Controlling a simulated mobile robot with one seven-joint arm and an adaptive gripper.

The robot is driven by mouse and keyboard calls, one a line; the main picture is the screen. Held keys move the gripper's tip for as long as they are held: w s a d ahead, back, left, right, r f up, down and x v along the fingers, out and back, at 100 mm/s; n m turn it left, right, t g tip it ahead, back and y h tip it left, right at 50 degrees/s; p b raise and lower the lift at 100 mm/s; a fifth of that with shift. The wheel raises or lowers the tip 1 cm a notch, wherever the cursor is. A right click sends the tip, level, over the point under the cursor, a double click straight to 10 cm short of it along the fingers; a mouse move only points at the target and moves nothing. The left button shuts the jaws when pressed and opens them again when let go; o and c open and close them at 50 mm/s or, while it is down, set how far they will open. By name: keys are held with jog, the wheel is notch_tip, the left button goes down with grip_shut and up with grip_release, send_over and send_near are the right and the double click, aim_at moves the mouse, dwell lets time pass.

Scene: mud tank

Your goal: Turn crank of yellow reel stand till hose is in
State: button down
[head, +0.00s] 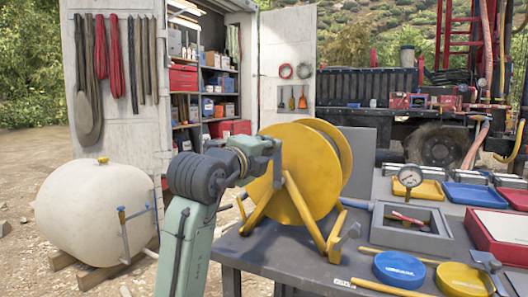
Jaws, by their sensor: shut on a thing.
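The yellow reel stand (293,212) stands at the left end of the dark work table, its big round drum (328,150) upright on splayed yellow legs. My gripper (270,150) is at the upper left face of the drum, in front of it. It is shut on the crank, which is mostly hidden behind the fingers and wrist. I cannot make out any hose on the drum, and the drum's inside is hidden by its near disc.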

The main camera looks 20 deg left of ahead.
jog(key=shift+d, duration=0.15)
jog(key=c, duration=1.4)
grip_release()
jog(key=s, duration=1.2)
jog(key=shift+a, duration=0.25)
